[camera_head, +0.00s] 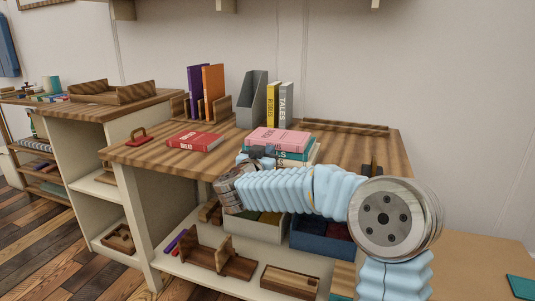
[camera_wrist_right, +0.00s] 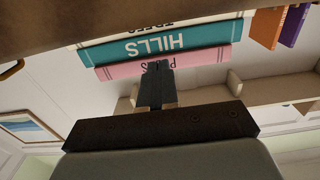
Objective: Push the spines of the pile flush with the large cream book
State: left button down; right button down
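A pile of books lies flat on the wooden counter. A pink book (camera_head: 278,138) is on top, a teal book (camera_head: 294,154) lettered HILLS is under it, and a cream book (camera_head: 313,155) is lowest. The right wrist view, upside down, shows the pink spine (camera_wrist_right: 118,70), teal spine (camera_wrist_right: 115,50) and part of the cream spine (camera_wrist_right: 185,24). My right gripper (camera_head: 262,153) is at the pile's front; its fingers (camera_wrist_right: 156,70) are together, overlapping the pink spine in view. Contact is unclear. My arm hides the pile's lower front. My left gripper is out of view.
A red book (camera_head: 195,141) lies left of the pile. Behind stand purple and orange books (camera_head: 213,82), a grey file holder (camera_head: 252,98), and yellow and grey books (camera_head: 286,103). A low wooden rack (camera_head: 345,127) is behind right. The counter's right side is mostly clear.

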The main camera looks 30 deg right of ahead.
jog(key=shift+p+x, duration=0.4)
jog(key=shift+x, duration=0.45)
jog(key=shift+v, duration=2)
